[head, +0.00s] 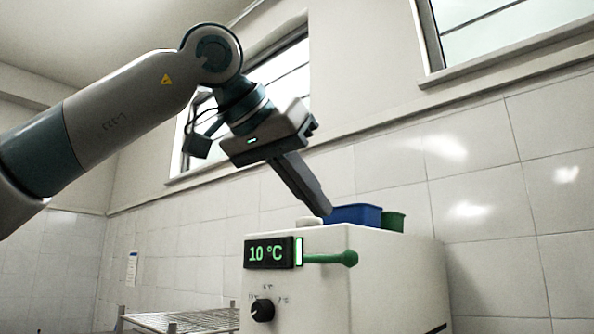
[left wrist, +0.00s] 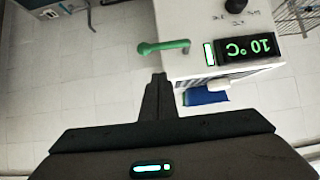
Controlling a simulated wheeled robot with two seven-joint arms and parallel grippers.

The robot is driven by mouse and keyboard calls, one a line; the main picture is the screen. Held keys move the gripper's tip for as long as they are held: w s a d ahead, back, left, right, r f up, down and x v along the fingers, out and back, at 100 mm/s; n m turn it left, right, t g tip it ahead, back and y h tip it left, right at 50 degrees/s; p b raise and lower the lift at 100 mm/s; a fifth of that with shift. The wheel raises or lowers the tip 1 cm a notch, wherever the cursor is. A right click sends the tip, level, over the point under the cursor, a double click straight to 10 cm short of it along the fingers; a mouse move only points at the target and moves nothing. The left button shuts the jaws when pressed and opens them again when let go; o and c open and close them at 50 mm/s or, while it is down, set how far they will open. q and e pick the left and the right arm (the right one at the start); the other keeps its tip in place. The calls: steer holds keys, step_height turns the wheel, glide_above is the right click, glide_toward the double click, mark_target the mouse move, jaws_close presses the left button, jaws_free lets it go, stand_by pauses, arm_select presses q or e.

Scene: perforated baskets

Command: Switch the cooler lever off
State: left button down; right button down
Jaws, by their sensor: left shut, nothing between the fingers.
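The cooler (head: 390,275) is a white box with a display (head: 268,253) that reads 10 °C. Its green lever (head: 330,258) points to the right from a lit green strip (head: 299,252) beside the display. In the left wrist view the lever (left wrist: 163,46) shows upside down, just beyond my fingertips. My left gripper (head: 322,210) is shut and empty, angled down near the cooler's top front edge, above the lever. It appears apart from the lever in the head view. My left gripper also shows in the wrist view (left wrist: 159,78). My right gripper is not in view.
A blue bin (head: 355,214) and a green bin (head: 393,221) stand on top of the cooler, with a small white item (head: 307,222) beside them. A black dial (head: 262,310) is below the display. A wire rack (head: 185,320) stands at the left. A tiled wall is behind.

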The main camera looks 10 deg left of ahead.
mark_target(334, 259)
arm_select(q)
steer(key=f, duration=0.1)
steer(key=w+d+f, duration=0.1)
steer(key=f, duration=0.1)
steer(key=w+f, duration=0.1)
steer(key=f, duration=0.1)
steer(key=shift+d+p, duration=0.15)
steer(key=shift+p, duration=0.2)
steer(key=shift+s, duration=0.2)
steer(key=shift+f, duration=0.2)
